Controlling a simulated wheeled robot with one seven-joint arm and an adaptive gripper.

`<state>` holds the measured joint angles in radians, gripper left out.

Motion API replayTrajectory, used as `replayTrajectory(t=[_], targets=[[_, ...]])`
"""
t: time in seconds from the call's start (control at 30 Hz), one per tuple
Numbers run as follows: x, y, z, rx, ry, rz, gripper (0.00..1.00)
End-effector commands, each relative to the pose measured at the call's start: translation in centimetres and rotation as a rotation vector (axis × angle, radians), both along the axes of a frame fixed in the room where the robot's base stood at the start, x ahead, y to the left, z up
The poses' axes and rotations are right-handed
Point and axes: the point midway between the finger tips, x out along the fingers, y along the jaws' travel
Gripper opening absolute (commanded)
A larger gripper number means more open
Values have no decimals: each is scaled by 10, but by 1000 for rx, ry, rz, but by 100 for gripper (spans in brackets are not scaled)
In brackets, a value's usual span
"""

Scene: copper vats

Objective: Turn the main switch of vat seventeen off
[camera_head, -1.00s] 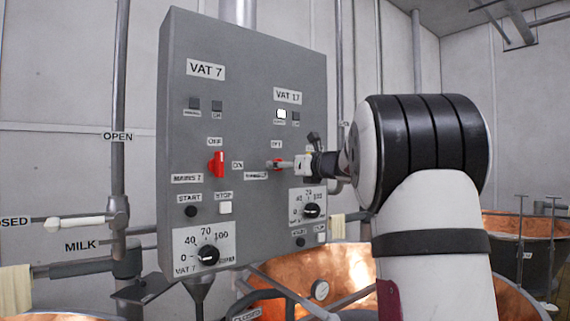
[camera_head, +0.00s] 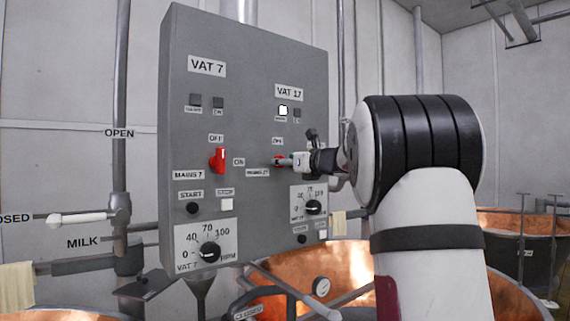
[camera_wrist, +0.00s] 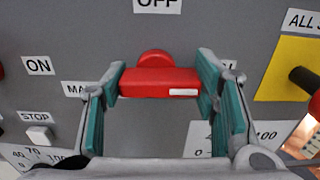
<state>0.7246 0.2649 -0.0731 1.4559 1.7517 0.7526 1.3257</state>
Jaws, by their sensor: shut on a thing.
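The main switch of vat seventeen is a red rotary handle, seen in the wrist view (camera_wrist: 160,83) and partly in the head view (camera_head: 278,161). Its bar lies level, with the white mark at its right end. An OFF label (camera_wrist: 158,4) is above it. My gripper (camera_wrist: 162,88) is shut on the bar, one teal-padded finger at each end. In the head view my gripper (camera_head: 286,161) reaches the panel from the right and hides part of the switch. The left lamp under the VAT 17 sign (camera_head: 283,110) is lit white.
The grey panel (camera_head: 245,60) also carries the upright red vat 7 switch (camera_head: 218,160) on the left. Dials and buttons sit below both switches. Copper vats (camera_head: 345,265) stand below.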

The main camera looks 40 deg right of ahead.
Motion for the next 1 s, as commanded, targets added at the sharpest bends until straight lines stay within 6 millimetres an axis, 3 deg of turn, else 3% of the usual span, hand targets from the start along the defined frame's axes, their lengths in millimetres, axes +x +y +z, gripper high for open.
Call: replayTrajectory(t=[0.27, 1.0], targets=[[3, 0, -1, -153, 7, -1, 27], [3, 3, 0, -846, 47, 0, 27]])
